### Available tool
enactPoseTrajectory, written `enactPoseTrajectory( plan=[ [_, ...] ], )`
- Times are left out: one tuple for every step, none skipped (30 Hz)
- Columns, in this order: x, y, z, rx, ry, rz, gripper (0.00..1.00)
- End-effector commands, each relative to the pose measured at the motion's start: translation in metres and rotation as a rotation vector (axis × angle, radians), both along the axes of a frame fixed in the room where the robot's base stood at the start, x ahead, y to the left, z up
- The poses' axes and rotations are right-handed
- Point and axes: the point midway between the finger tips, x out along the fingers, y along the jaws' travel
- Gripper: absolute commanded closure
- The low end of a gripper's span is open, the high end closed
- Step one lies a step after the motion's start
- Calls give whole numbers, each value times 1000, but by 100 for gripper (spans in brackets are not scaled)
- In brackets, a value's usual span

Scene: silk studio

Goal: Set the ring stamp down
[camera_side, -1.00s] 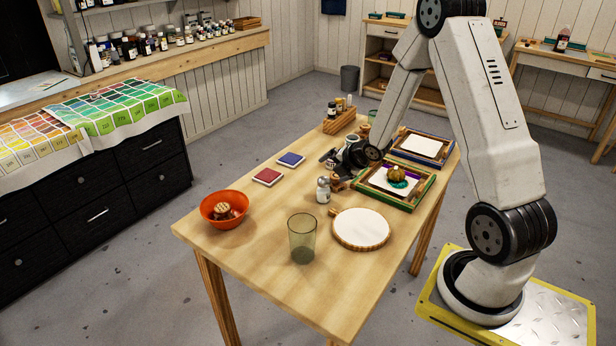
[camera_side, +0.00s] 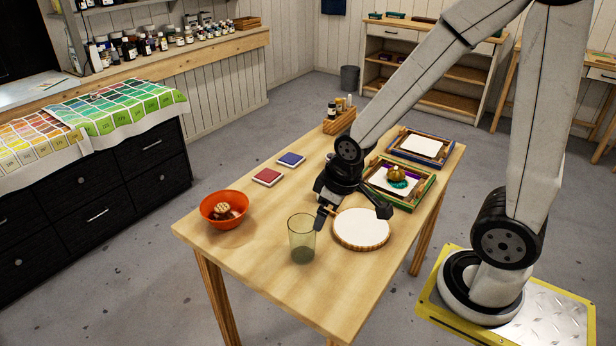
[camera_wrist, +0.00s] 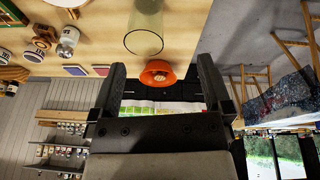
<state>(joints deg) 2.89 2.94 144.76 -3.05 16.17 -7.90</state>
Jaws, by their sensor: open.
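My gripper (camera_side: 352,212) is open, its fingers spread above the table near the round white board and the glass. In the wrist view, nothing shows between the fingers (camera_wrist: 162,90). Small wooden stamp-like pieces (camera_wrist: 42,41) stand on the table at the wrist view's upper left, beside a small jar (camera_wrist: 69,37). In the side view my gripper hides that spot. More wooden pieces (camera_side: 224,210) lie in the orange bowl (camera_side: 212,220). I cannot tell which piece is the ring stamp.
A clear glass (camera_side: 301,238) and the round white board (camera_side: 361,229) stand close to my gripper. Red (camera_side: 268,177) and blue (camera_side: 291,159) pads lie behind. Framed screens (camera_side: 428,193) sit at the right, one bearing a small gold object.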

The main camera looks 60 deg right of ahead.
Motion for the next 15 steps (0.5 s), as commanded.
enactPoseTrajectory(
  plan=[
    [-6, 7, 2, 20, 13, -35, 0],
    [-9, 10, 2, 31, 20, -57, 0],
    [-13, 13, 3, 43, 29, -81, 0],
    [-15, 15, 3, 49, 34, -95, 0],
    [-17, 16, 3, 55, 39, -108, 0],
    [-18, 17, 3, 60, 44, -118, 0],
    [-19, 18, 3, 62, 47, -124, 0],
    [-20, 18, 3, 64, 49, -129, 0],
    [-20, 18, 3, 65, 50, -132, 0],
    [-20, 18, 3, 65, 50, -133, 0],
    [-20, 18, 3, 65, 50, -133, 0],
    [-20, 18, 3, 65, 49, -132, 0],
    [-20, 18, 3, 65, 49, -132, 0],
    [-20, 18, 3, 65, 49, -132, 0],
    [-20, 18, 3, 65, 49, -131, 0]
  ],
)
